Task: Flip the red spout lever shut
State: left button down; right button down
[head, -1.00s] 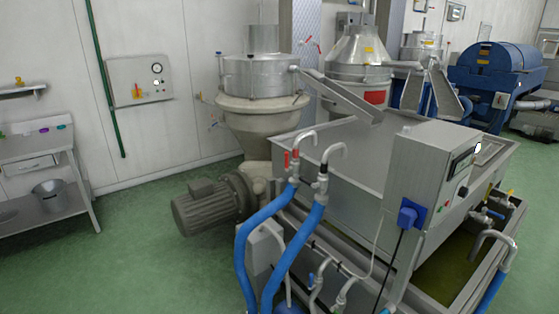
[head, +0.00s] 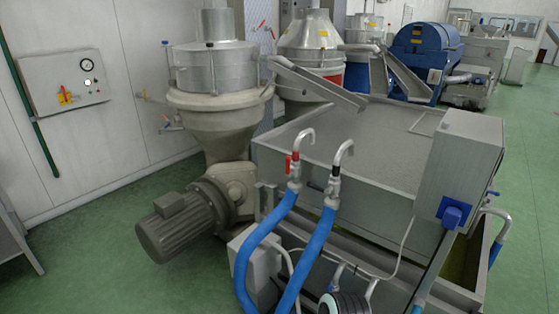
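The red spout lever (head: 288,165) is small and sits at the base of the left curved metal spout (head: 304,140). It appears to stand upright alongside the pipe. The spout tops a blue hose (head: 262,238) in front of the steel tank. A second curved spout (head: 345,150) with a dark lever (head: 333,170) stands just to its right on another blue hose (head: 308,255). Neither of my grippers shows in the head view, and nothing touches the red lever.
A grey motor (head: 170,225) juts out low at left. A grey control box (head: 460,165) rises over the steel tank (head: 375,140) at right. A round, dark-striped thing (head: 345,303) shows at the bottom edge. Green floor (head: 110,275) is clear at front left.

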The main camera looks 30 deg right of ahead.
aim_at(288, 176)
jog(key=i+l+z, duration=0.1)
jog(key=i, duration=0.55)
jog(key=i+l+z, duration=0.1)
jog(key=i+l, duration=0.2)
jog(key=i, duration=0.3)
